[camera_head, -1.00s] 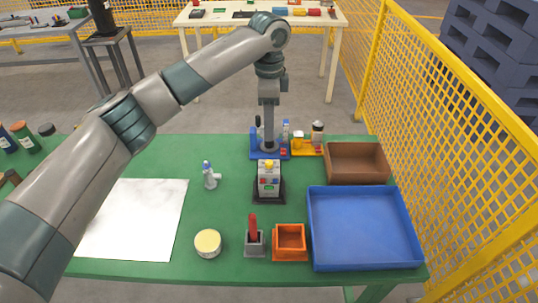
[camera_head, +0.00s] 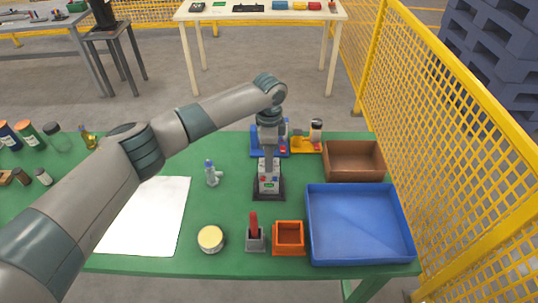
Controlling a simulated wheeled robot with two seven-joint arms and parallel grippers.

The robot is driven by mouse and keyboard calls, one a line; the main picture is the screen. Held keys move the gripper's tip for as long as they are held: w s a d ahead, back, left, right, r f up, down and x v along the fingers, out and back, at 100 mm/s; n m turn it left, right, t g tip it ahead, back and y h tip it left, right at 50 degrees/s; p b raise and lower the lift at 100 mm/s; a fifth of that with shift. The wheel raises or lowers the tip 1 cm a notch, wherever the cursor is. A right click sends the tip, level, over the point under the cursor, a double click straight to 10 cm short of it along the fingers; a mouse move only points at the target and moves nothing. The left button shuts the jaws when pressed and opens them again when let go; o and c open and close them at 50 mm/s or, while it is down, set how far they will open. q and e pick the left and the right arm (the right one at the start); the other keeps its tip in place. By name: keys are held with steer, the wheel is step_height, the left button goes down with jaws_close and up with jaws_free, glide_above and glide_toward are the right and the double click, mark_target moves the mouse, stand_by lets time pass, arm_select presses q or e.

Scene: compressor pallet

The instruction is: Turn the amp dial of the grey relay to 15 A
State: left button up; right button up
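The grey relay (camera_head: 269,186) stands upright on a dark base near the middle of the green table, with small green and red marks on its front. My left gripper (camera_head: 269,168) points straight down at the relay's top, where the dial sits. The fingertips are at or just above the dial. The dial and its setting are hidden behind the gripper. The fingers are too small to tell whether they are open or shut. My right gripper is not in view.
A blue tray (camera_head: 314,230), a brown box (camera_head: 329,163) and an orange bin (camera_head: 289,251) stand to the right. A red-handled tool in a grey holder (camera_head: 254,241) and a round tin (camera_head: 210,239) stand in front. A white-blue fitting (camera_head: 212,173) is left of the relay.

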arm_select(q)
jaws_close()
steer(key=shift+m, duration=0.7)
steer(key=m, duration=0.2)
steer(key=shift+m+b, duration=0.35)
steer(key=shift+m, duration=0.05)
steer(key=m, duration=0.4)
steer(key=shift+m+b, duration=0.3)
steer(key=shift+b, duration=0.1)
jaws_free()
